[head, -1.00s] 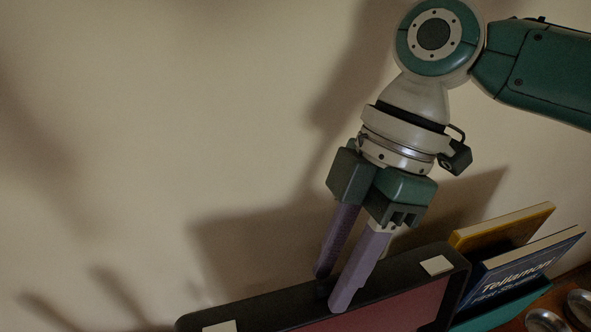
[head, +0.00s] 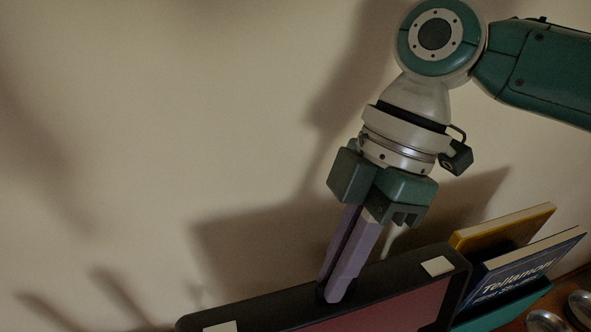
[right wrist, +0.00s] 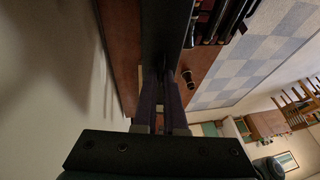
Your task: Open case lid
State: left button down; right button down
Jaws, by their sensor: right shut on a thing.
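The case lid (head: 405,305) stands up at the bottom of the head view. It has a thick black rim, a red face and pale square patches near its corners; its lower part is cut off. My right gripper (head: 334,292) comes down from above and is shut on the black upper edge of the lid. The exact spot between the fingertips is hidden. In the right wrist view the lid is a dark upright panel (right wrist: 166,35) running away from the fingers (right wrist: 160,92). My left gripper is not in view.
Books (head: 525,265) with yellow and blue covers stand right of the lid. Round metal objects (head: 545,321) lie at the lower right on brown wood. A plain wall (head: 150,120) rises close behind. The right wrist view shows a checkered rug (right wrist: 235,72) below.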

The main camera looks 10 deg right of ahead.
jog(key=shift+r, duration=0.1)
dwell(0.7)
jog(key=s+p, duration=0.1)
jog(key=p, duration=0.1)
jog(key=s+r+p, duration=0.1)
jog(key=p, duration=0.1)
jog(key=shift+s+d+r+t, duration=0.2)
jog(key=shift+s+t, duration=0.1)
jog(key=shift+t, duration=0.1)
jog(key=s+p, duration=0.1)
jog(key=s, duration=0.1)
jog(key=s+p, duration=0.2)
jog(key=shift+f, duration=0.2)
jog(key=c, duration=1)
grip_release()
jog(key=shift+w, duration=0.1)
